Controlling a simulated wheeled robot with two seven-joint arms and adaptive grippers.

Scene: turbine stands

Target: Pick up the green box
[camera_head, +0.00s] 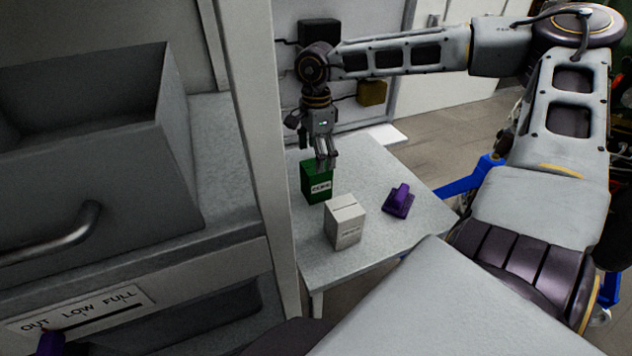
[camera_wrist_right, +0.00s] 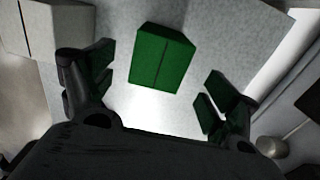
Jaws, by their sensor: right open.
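The green box (camera_head: 315,185) stands upright on the small grey table (camera_head: 385,240), near its back left, with a white label on its front. My right gripper (camera_head: 326,165) points down over it, its fingers overlapping the box's top edge in the head view. In the right wrist view the green box (camera_wrist_right: 162,58) lies ahead of and between the spread fingers of the open gripper (camera_wrist_right: 160,90). It appears apart from both fingers, and nothing is held. My left gripper is not in view.
A white box (camera_head: 345,222) stands just in front of the green box. A purple object (camera_head: 399,201) sits to the right on the table. A grey cabinet with an open bin (camera_head: 85,150) and a post (camera_head: 262,130) border the table's left side.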

